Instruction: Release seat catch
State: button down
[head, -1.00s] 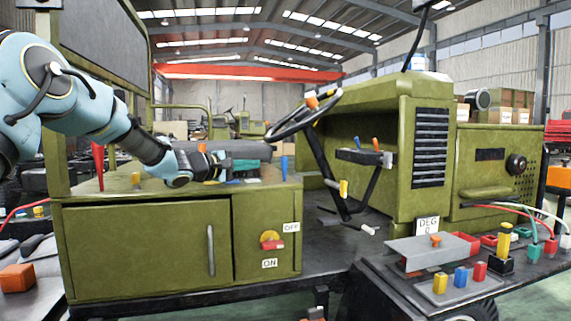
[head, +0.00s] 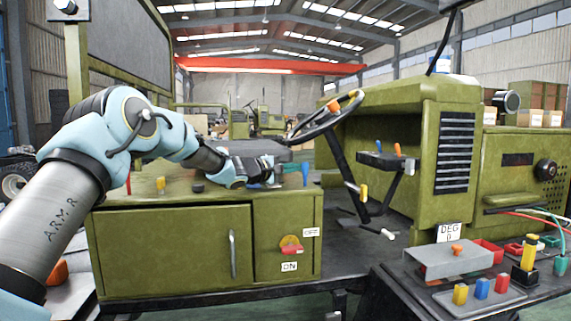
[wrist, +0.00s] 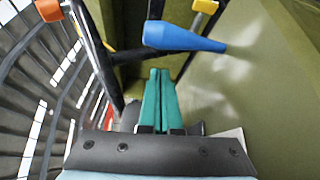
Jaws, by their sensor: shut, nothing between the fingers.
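A blue tapered handle (head: 304,173) stands on the top of the green box, near its right end. It also shows large in the wrist view (wrist: 182,38), just beyond and slightly right of my fingertips, apart from them. Nothing marks it as the seat catch. My gripper (head: 279,176) is low over the box top, just left of the blue handle. In the wrist view its teal fingers (wrist: 159,72) are pressed together and empty.
The steering wheel (head: 327,115) with an orange knob stands to the right. The box front carries a red and yellow switch (head: 291,246). A tray of coloured parts (head: 480,292) is at right.

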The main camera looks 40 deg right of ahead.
aim_at(305, 174)
jog(key=shift+s+d, duration=0.1)
jog(key=shift+d, duration=0.45)
jog(key=shift+s+a+r+p, duration=0.15)
jog(key=shift+s+a+p, duration=0.15)
jog(key=shift+s+a, duration=0.35)
jog(key=shift+s+a+p, duration=0.3)
jog(key=shift+s+a, duration=0.35)
jog(key=shift+s, duration=0.2)
